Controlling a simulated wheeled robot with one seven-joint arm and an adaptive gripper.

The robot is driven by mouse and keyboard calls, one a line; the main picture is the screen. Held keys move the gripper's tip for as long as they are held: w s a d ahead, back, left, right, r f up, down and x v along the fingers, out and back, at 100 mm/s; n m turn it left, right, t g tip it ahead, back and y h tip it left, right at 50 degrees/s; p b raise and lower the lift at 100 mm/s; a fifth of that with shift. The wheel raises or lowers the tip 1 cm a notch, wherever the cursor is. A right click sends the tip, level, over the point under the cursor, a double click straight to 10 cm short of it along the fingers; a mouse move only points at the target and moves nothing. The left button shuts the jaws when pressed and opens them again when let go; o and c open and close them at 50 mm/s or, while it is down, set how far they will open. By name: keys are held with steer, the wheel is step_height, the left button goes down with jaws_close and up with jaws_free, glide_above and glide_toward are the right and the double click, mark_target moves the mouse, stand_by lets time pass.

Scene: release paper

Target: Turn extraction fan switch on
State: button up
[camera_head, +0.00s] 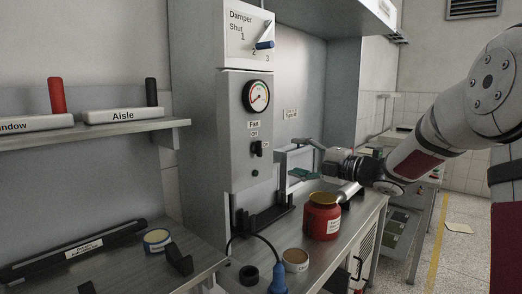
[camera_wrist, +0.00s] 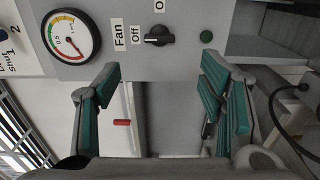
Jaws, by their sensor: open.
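The fan switch is a black rotary knob (camera_head: 258,148) on the grey control panel (camera_head: 236,165), under the "Fan" label. In the wrist view the knob (camera_wrist: 159,37) sits beside the "Off" label (camera_wrist: 150,29), with "On" partly cut off at the top edge. Its pointer direction seems to be toward "Off", but it is small. My gripper (camera_head: 296,160) is to the right of the panel and apart from the knob. In the wrist view the teal-padded fingers (camera_wrist: 160,90) are wide apart with nothing between them, and the knob lies beyond their tips.
A round gauge (camera_head: 257,96) and a damper lever (camera_head: 264,45) are above the knob. A red jar (camera_head: 322,217) stands on the bench below my gripper, near a small tub (camera_head: 295,260) and a blue plug (camera_head: 278,279). A shelf (camera_head: 100,133) is at left.

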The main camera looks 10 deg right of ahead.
mark_target(262, 149)
steer(key=x, duration=1.3)
steer(key=shift+a, duration=0.1)
steer(key=c, duration=1.2)
